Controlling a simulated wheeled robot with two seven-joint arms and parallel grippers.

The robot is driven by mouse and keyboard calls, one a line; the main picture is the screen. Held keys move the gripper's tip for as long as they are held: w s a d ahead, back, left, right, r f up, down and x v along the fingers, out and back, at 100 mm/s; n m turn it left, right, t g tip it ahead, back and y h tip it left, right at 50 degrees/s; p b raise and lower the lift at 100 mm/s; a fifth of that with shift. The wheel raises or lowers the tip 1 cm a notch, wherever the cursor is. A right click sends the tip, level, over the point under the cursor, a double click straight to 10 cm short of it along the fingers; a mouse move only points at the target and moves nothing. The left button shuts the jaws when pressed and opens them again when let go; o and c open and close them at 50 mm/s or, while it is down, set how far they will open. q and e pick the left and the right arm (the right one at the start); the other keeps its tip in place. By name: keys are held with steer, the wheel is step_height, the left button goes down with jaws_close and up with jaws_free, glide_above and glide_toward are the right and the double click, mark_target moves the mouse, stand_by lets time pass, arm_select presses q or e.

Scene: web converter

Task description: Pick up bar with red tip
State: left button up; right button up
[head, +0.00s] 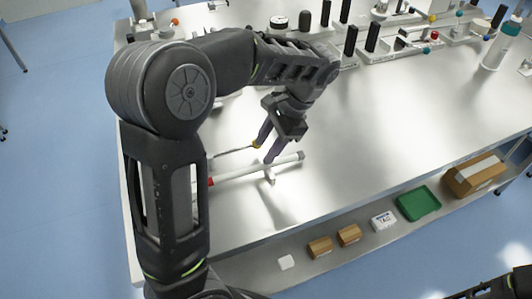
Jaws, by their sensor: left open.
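A white bar (240,175) lies slantwise on the left part of the metal table. My right gripper is not in view.
Black-handled tools and fixtures (370,38) stand along the back of the table. A bottle (494,50) stands at the right. Below the front edge, a shelf holds a green tray (418,203) and cardboard boxes (473,176). The table's middle (390,120) is clear.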

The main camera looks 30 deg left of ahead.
mark_target(252, 168)
arm_select(q)
steer(key=shift+s+x, duration=0.15)
steer(key=shift+x, duration=0.5)
steer(key=shift+s+x, duration=0.15)
steer(key=shift+x, duration=0.5)
steer(key=p+x, duration=0.1)
steer(key=x, duration=0.4)
jaws_close()
stand_by(0.4)
